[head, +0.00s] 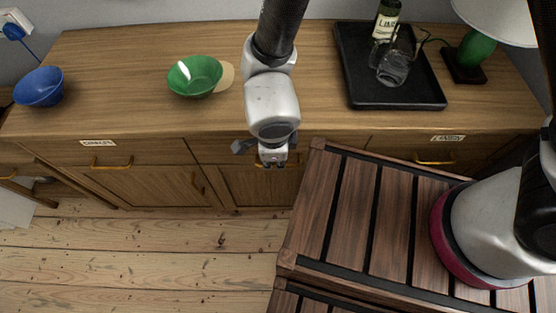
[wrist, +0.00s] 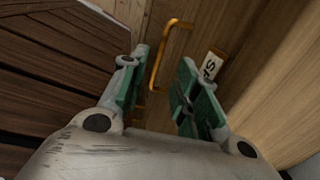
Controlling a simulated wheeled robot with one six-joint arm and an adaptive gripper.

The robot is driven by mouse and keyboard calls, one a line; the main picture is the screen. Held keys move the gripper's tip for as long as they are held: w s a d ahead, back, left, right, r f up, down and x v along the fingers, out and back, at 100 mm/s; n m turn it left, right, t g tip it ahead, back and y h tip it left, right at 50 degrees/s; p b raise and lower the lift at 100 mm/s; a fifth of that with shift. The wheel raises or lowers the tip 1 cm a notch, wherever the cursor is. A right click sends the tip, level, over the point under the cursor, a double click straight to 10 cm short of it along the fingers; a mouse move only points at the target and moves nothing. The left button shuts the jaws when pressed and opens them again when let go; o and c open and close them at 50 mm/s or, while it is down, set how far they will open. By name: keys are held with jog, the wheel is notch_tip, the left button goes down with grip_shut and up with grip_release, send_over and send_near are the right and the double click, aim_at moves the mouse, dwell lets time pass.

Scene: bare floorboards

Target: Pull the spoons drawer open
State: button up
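The wooden sideboard has a row of drawers along its top. The middle drawer (head: 212,151) looks shut, and my gripper hides part of its front. In the wrist view a brass handle (wrist: 166,50) shows ahead, between the two green-padded fingers in the picture. I cannot tell whether the fingers touch the handle.
A blue bowl (head: 40,88), a green bowl (head: 196,76), a black tray (head: 408,99) with a bottle and glass jar, and a lamp (head: 480,50) stand on top. Bare floor (head: 150,250) lies in front.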

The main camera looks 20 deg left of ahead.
aim_at(274, 165)
jog(key=f, duration=0.4)
jog(key=w+f, duration=0.1)
jog(key=f, duration=0.1)
jog(key=shift+w+a+f, duration=0.1)
jog(key=shift+a+f, duration=0.15)
jog(key=shift+f, duration=0.15)
grip_shut()
